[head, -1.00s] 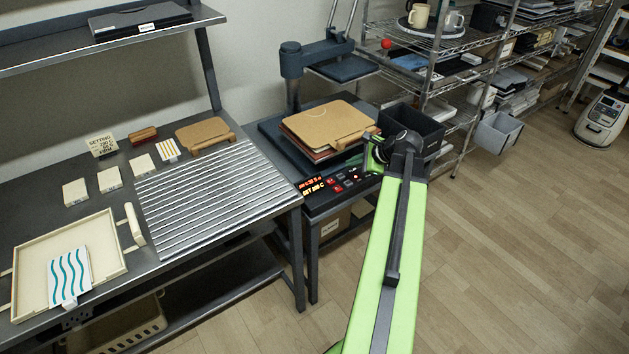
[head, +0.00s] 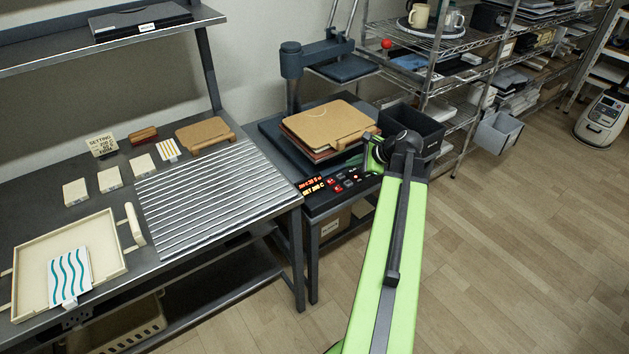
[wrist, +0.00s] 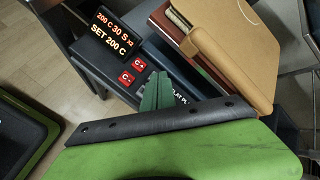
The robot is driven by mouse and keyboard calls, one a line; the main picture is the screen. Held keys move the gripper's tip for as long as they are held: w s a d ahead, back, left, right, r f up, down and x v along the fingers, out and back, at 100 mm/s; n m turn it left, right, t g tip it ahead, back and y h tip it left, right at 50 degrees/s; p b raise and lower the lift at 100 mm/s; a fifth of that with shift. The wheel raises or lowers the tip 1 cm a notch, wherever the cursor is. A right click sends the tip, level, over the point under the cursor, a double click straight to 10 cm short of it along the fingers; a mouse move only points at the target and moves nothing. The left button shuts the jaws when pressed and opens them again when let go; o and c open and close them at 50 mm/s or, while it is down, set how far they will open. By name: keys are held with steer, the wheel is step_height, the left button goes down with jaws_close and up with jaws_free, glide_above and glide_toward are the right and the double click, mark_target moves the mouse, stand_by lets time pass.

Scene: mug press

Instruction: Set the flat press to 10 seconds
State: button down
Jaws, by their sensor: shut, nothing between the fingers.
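The flat press (head: 270,133) stands on a low table, its upper plate (head: 343,68) swung up at the back. Its lit display (head: 312,186) reads "200 C 30 S x2" over "SET 200 C" in the wrist view (wrist: 116,34). Red buttons marked C+ (wrist: 139,64) and C- (wrist: 127,78) sit beside it. A label starting "FLAT PL" is partly covered by my gripper. My gripper (wrist: 157,90) is shut and empty, its green fingertips over the panel right of the C buttons. Whether they touch the panel cannot be told. Other panel buttons are hidden in the wrist view.
A brown board (head: 327,122) lies on a stack on the press, close to my gripper. A black bin (head: 413,128) stands to the right. The left bench holds a ribbed metal rack (head: 210,190), a cream tray (head: 105,237) and a small settings card (head: 102,144).

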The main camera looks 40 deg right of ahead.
stand_by(0.8)
step_height(320, 180, up, 4)
steer(key=p, duration=0.4)
glide_above(351, 184)
steer(key=shift+f, duration=0.1)
step_height(351, 184, down, 9)
steer(key=b, duration=0.9)
stand_by(1.5)
steer(key=shift+f+b, duration=0.3)
steer(key=shift+b, duration=0.1)
